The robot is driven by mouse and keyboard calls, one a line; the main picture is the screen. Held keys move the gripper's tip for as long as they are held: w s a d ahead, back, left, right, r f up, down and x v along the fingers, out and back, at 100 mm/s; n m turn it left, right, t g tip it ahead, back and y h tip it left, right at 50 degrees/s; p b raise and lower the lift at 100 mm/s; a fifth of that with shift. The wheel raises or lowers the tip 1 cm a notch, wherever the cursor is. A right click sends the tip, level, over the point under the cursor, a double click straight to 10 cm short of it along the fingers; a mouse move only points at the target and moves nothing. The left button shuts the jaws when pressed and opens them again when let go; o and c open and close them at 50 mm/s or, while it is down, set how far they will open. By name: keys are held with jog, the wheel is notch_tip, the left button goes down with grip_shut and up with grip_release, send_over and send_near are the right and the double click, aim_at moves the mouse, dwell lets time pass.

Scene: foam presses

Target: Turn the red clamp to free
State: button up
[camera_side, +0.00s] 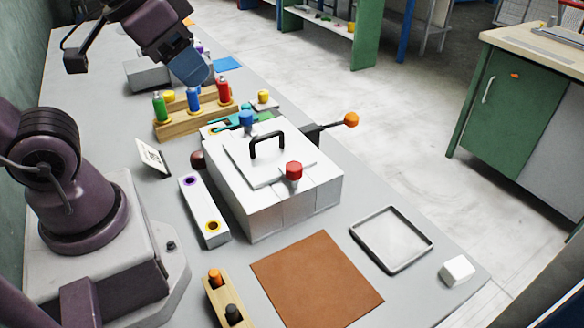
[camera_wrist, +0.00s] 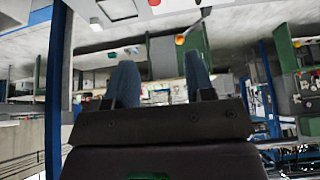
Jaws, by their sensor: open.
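The red clamp (camera_side: 293,171) is a round red knob at the front edge of a white box-shaped press (camera_side: 270,208). The press has a flat lid with a black handle (camera_side: 267,145). A blue knob (camera_side: 246,118) stands at the press's back edge. A lever with an orange ball (camera_side: 350,119) sticks out on its right. My gripper (camera_side: 190,68) is raised at the upper left, well away from the red clamp. In the wrist view my gripper (camera_wrist: 162,80) has its two blue fingers apart with nothing between them. A red knob shows at that view's top edge.
A wooden rack (camera_side: 195,118) with green, blue and red bottles stands behind the press. A white block with ringed holes (camera_side: 204,210) lies left of it. A brown mat (camera_side: 315,279), a grey tray (camera_side: 371,223) and a white cube (camera_side: 457,270) lie in front.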

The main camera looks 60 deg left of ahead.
jog(key=shift+o, duration=0.6)
jog(key=shift+w+f, duration=0.1)
jog(key=shift+f, duration=0.15)
jog(key=n+g, duration=0.6)
jog(key=n, duration=0.5)
send_over(294, 165)
notch_tip(294, 165, down, 10)
jog(key=f, duration=0.1)
notch_tip(294, 165, down, 12)
jog(key=shift+r, duration=0.1)
jog(key=c, duration=0.9)
